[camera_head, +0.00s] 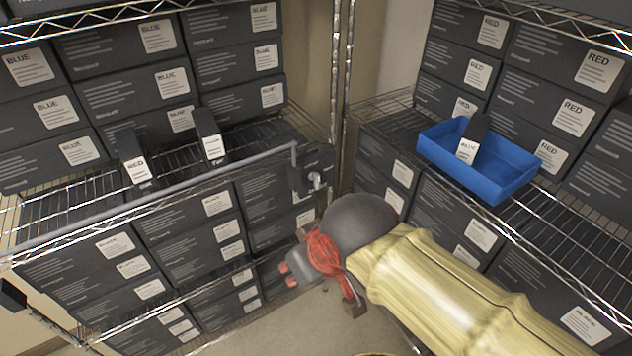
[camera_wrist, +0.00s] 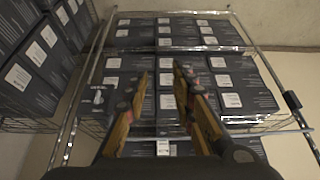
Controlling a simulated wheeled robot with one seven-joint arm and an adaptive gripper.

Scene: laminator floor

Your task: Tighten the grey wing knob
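The small pale grey wing knob (camera_head: 315,180) sits on a dark bracket (camera_head: 299,178) at the right end of the grey rail (camera_head: 160,203) along the left rack's front. My gripper (camera_head: 287,275) is below and left of the knob in the head view, apart from it. In the wrist view my gripper's two fingers (camera_wrist: 160,80) stand apart with nothing between them, facing the boxed shelves. A small pale shape at the left in the wrist view may be the knob, but I cannot tell surely.
The left wire rack (camera_head: 75,195) holds stacked dark boxes and two loose labelled dark pieces (camera_head: 132,160). A blue bin (camera_head: 475,180) holding another dark piece stands on the right rack. A rack post (camera_head: 340,90) rises behind the bracket. Bare floor shows below my gripper.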

